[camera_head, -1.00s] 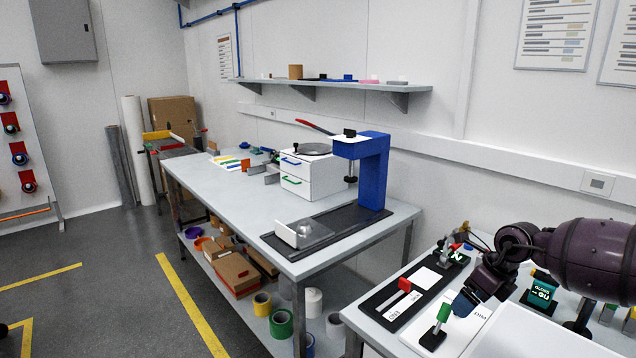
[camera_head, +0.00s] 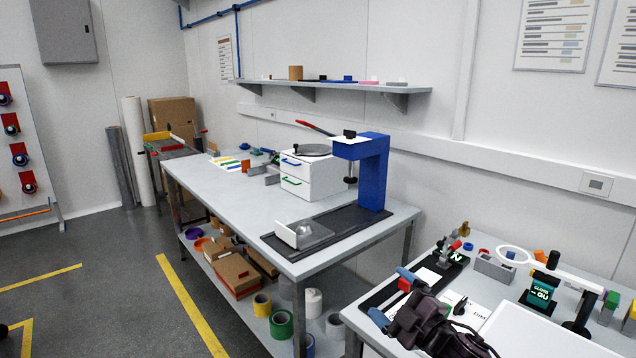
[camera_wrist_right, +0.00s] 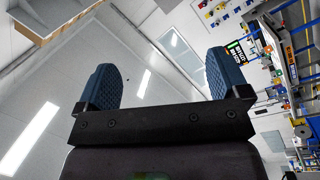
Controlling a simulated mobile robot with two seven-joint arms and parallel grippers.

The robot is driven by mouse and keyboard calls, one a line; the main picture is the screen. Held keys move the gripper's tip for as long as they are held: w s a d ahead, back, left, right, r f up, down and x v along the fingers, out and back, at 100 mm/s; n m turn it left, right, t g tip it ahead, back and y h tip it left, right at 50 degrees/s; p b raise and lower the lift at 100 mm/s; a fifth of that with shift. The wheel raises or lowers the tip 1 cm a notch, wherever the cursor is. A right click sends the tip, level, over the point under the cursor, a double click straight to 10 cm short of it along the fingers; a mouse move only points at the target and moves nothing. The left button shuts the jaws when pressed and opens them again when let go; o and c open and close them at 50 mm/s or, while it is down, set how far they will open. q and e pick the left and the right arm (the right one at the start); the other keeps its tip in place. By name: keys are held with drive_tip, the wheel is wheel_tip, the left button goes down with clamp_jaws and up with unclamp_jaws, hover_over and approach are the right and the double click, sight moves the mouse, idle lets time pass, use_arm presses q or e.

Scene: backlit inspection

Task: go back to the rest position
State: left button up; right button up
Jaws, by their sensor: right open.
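My right gripper (camera_head: 393,297) is at the lower middle of the head view, over the front left part of the near table (camera_head: 352,312). Its two blue fingers stand wide apart with nothing between them. The right wrist view also shows my right gripper (camera_wrist_right: 160,72) open and empty, with the white wall and ceiling beyond it. Its arm folds down toward the bottom edge of the head view. My left gripper is not in view.
A black mat (camera_head: 383,294) lies beneath the right gripper, partly hidden. A white panel (camera_head: 540,335), a black stand with a green label (camera_head: 541,291) and a white ring (camera_head: 515,254) are to its right. A long bench (camera_head: 225,191) carries a blue press (camera_head: 374,175).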

drive_tip(key=s+d+f+m+g+h, duration=0.1)
drive_tip(key=s+d+f+m+h, duration=0.2)
drive_tip(key=s+f, duration=0.5)
drive_tip(key=s+d+f+m+g+h, duration=0.2)
drive_tip(key=s+d+f+m, duration=0.3)
drive_tip(key=s+f+m, duration=0.3)
drive_tip(key=s+d+f+m+g+h, duration=0.1)
drive_tip(key=s+d+f+m+h, duration=0.4)
drive_tip(key=s+f, duration=0.5)
drive_tip(key=shift+s+f+m+g, duration=0.15)
drive_tip(key=shift+s+m+g, duration=0.15)
drive_tip(key=shift+s, duration=0.9)
